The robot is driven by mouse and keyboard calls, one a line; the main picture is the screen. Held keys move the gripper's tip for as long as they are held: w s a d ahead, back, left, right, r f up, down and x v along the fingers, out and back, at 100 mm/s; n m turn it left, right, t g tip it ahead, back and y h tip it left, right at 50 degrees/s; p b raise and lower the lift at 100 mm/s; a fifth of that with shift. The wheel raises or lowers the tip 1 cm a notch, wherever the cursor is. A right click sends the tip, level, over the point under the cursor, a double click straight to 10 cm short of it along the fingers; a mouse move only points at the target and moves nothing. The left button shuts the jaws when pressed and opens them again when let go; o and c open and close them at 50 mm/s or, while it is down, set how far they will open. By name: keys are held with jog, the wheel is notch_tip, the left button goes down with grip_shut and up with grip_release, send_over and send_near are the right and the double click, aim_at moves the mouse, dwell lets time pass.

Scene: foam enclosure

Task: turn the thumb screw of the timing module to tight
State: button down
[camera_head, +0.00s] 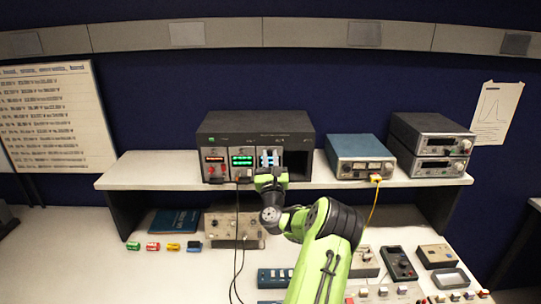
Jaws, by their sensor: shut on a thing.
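A dark rack unit (258,124) stands on the shelf, with several narrow modules side by side. One module (213,165) has a red display. The module to its right (242,162) has green displays, and the third module (269,158) shows a blue and white face. I cannot read which one is labelled as the timing module. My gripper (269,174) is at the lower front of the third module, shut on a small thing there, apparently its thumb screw. The screw itself is hidden by the gripper, so its turn cannot be seen.
An open dark bay (298,164) is right of the third module. A blue instrument (359,155) and two stacked grey instruments (431,143) stand farther right on the white shelf (165,170). Black cables (238,240) hang left of my arm. Boxes and small parts lie on the bench below.

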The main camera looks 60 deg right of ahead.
jog(key=shift+r+m, duration=0.1)
jog(key=shift+m, duration=0.2)
jog(key=c, duration=1)
grip_release()
jog(key=shift+c, duration=0.2)
jog(key=shift+s+a+f, duration=0.1)
jog(key=shift+a+f, duration=0.05)
jog(key=shift+f, duration=0.1)
jog(key=b+v, duration=1.5)
jog(key=shift+a+b, duration=0.15)
jog(key=shift+b, duration=0.25)
